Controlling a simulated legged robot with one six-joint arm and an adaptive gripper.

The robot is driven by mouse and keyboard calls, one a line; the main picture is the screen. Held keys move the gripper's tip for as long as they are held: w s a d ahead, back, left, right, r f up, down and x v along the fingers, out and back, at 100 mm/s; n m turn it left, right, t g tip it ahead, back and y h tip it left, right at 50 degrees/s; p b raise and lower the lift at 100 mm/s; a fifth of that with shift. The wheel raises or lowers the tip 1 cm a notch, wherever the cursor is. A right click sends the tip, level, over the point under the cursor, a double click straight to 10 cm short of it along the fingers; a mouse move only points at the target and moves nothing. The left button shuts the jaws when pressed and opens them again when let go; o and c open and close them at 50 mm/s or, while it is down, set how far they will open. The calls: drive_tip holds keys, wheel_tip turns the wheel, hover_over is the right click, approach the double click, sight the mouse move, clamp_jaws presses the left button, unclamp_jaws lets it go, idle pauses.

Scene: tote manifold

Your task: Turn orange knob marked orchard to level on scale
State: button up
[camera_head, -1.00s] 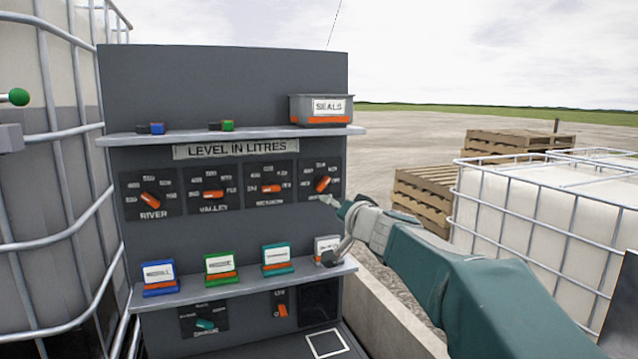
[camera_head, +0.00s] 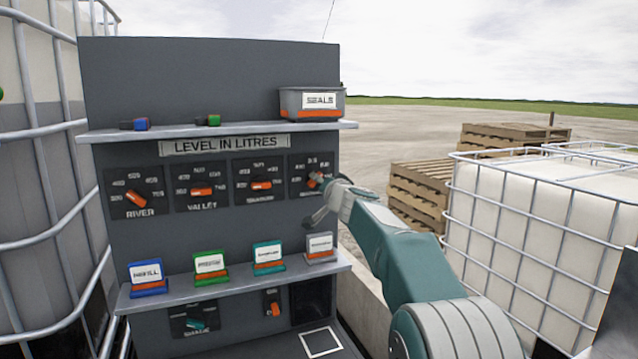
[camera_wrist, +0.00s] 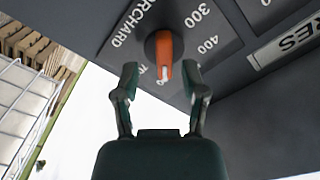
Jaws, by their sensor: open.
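The orange knob marked ORCHARD (camera_wrist: 164,52) sits on a dark dial plate in the wrist view, with 300 and 400 legible beside it. Its white-tipped end points down in that picture, towards my gripper, on the stretch between 400 and a partly hidden number.
Other orange knobs for RIVER (camera_head: 136,198) and VALLEY (camera_head: 202,191) lie to the left. A shelf (camera_head: 225,292) with several label cards juts out below, and an upper shelf holds a SEALS bin (camera_head: 312,104). A caged tank (camera_head: 535,235) stands right.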

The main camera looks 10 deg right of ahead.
drive_tip(key=shift+w+a, duration=0.5)
drive_tip(key=shift+w, duration=0.25)
drive_tip(key=shift+c, duration=0.3)
drive_tip(key=shift+d, duration=0.15)
clamp_jaws()
